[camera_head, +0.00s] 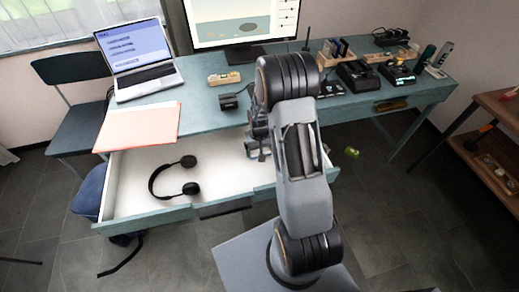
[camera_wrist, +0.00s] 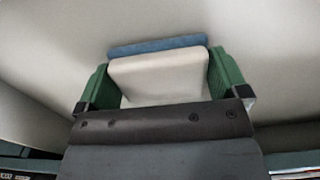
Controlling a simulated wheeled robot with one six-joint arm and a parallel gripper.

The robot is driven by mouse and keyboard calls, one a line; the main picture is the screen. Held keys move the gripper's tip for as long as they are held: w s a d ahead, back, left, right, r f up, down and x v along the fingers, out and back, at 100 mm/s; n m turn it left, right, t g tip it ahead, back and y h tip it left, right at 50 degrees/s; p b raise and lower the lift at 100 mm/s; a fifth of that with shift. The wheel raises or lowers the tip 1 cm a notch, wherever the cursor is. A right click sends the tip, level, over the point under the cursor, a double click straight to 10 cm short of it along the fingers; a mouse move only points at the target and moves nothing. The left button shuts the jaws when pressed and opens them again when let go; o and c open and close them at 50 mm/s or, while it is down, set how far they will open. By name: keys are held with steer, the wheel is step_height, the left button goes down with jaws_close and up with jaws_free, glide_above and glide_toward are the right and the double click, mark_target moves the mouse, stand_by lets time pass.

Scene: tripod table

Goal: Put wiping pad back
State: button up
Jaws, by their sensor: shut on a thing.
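The wiping pad (camera_wrist: 160,74), a pale block with a blue strip along its far edge, shows in the wrist view between the green fingers of my gripper (camera_wrist: 160,80). The fingers are shut on its two sides. In the head view my gripper (camera_head: 257,150) is low at the right part of the open white drawer (camera_head: 218,170). The pad cannot be made out there. A pale surface lies around the pad in the wrist view; whether the pad touches it I cannot tell.
Black headphones (camera_head: 173,178) lie in the drawer to the left of my gripper. On the blue desk are a laptop (camera_head: 140,65), an orange-covered folder (camera_head: 138,127), a monitor (camera_head: 240,22) and several small devices on the right. The drawer's middle is clear.

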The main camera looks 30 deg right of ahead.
steer(key=shift+f, duration=0.15)
steer(key=o, duration=0.5)
steer(key=shift+o, duration=0.2)
step_height(320, 180, up, 12)
steer(key=p, duration=0.1)
steer(key=s+a+r+n+t, duration=0.1)
steer(key=s+a+r, duration=0.3)
steer(key=s+r, duration=0.2)
steer(key=s+a+r+n+t, duration=0.1)
steer(key=s+a+r+t, duration=0.1)
steer(key=s+a+r, duration=0.3)
steer(key=s+r, duration=0.2)
steer(key=s, duration=0.2)
steer(key=shift+s+a+r, duration=0.15)
steer(key=shift+s+a, duration=0.1)
steer(key=shift+s, duration=0.15)
